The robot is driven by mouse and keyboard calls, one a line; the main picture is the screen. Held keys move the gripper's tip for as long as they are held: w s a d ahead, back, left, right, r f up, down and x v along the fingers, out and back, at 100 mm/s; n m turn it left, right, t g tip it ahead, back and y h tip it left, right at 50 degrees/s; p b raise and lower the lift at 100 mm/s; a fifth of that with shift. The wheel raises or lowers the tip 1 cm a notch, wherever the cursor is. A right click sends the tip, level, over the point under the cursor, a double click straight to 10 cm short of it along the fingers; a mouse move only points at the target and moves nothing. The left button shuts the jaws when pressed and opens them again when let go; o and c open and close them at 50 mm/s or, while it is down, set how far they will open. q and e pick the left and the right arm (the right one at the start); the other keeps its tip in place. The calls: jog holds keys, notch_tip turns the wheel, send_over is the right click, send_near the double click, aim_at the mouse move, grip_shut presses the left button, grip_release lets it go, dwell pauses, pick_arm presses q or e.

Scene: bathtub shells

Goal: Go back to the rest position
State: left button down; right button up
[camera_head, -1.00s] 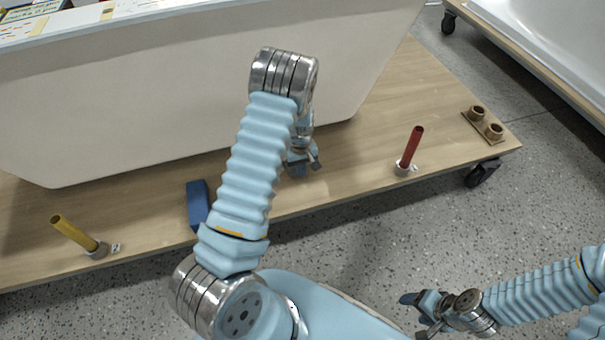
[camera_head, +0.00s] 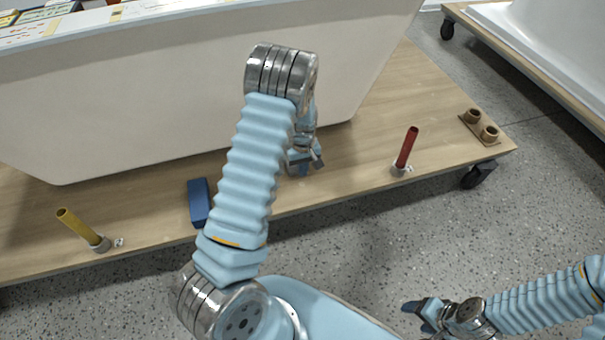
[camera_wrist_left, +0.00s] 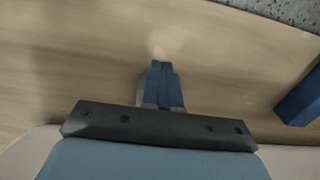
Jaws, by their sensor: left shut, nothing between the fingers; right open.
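My left gripper (camera_head: 303,168) hangs over the wooden platform, partly hidden behind my left arm's upper links in the head view. In the left wrist view its blue fingers (camera_wrist_left: 163,84) are together with nothing between them, above bare wood. My right gripper (camera_head: 415,312) is low at the right of the head view, over the grey floor. It is open and holds nothing.
A white bathtub shell (camera_head: 130,95) stands on the wooden platform (camera_head: 350,170). A yellow post (camera_head: 80,228), a blue block (camera_head: 199,202) and a red post (camera_head: 407,148) stand near its front edge. Another shell (camera_head: 575,45) is at upper right. Speckled floor (camera_head: 380,240) is clear.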

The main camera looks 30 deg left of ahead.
pick_arm(q)
jog(key=shift+s+r+p, duration=0.1)
jog(key=shift+r+p, duration=0.25)
jog(key=shift+r, duration=2.3)
